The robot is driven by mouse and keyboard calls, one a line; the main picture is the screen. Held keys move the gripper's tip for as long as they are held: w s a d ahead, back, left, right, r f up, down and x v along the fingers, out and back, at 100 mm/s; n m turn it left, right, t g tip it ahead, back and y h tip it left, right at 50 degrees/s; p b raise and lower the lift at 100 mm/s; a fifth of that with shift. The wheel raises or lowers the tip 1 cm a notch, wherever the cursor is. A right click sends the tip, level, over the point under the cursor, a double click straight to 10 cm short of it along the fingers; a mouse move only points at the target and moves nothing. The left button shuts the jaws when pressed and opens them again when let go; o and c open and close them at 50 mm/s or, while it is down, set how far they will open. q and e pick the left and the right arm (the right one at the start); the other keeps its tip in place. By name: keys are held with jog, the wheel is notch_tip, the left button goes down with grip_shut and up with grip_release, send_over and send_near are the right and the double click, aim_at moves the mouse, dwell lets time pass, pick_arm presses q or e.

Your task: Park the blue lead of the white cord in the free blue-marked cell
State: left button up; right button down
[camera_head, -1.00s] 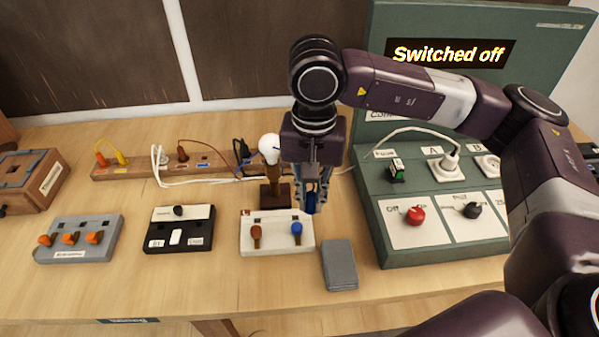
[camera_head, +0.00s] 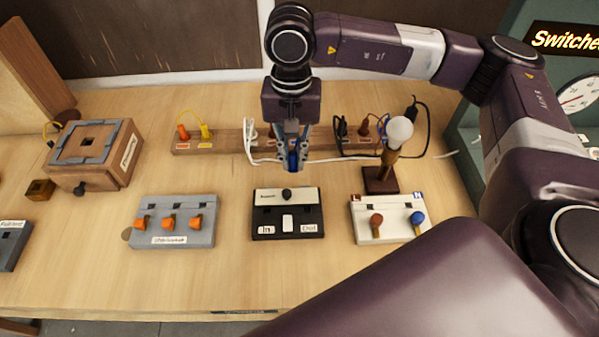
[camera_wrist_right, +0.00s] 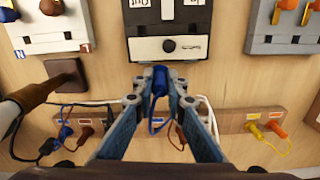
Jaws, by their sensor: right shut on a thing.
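My right gripper (camera_head: 293,160) points down and is shut on the blue lead (camera_wrist_right: 160,80), a blue plug end between its fingertips. It hangs just in front of the wooden rail (camera_head: 225,141), behind the black switch box. In the wrist view a thin blue wire loops back from the plug between the fingers. The white cord (camera_head: 250,135) rises at the rail and runs along the table. A brown lead (camera_head: 364,128) stands in the rail further right. The gripper hides part of the rail in the head view, and I cannot make out the free blue-marked cell. My left gripper is out of view.
A black-and-white switch box (camera_head: 287,213) lies in front of the gripper. A grey block (camera_head: 172,222) with orange knobs is to its left. A white terminal block (camera_head: 390,220) and a lamp (camera_head: 398,135) are to its right. Yellow and orange leads (camera_head: 194,131) fill the rail's left end.

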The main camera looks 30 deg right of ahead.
jog(key=w+d+m, duration=0.4)
jog(key=w+m, duration=0.3)
jog(key=w+d+m, duration=0.5)
jog(key=w+m, duration=0.2)
jog(key=w, duration=0.1)
jog(key=shift+s+a+f+b, duration=0.1)
jog(key=shift+f+b, duration=0.65)
jog(key=shift+f, duration=0.6)
jog(key=shift+a+f+b, duration=0.1)
jog(key=shift+f+b, duration=0.6)
jog(key=shift+f, duration=0.65)
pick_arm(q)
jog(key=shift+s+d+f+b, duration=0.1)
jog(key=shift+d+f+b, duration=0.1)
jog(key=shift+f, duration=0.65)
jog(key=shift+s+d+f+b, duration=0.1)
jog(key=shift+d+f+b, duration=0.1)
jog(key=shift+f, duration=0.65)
pick_arm(e)
jog(key=shift+f, duration=0.65)
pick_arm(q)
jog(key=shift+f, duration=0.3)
pick_arm(e)
jog(key=shift+f, duration=0.55)
jog(key=c, duration=1.9)
grip_release()
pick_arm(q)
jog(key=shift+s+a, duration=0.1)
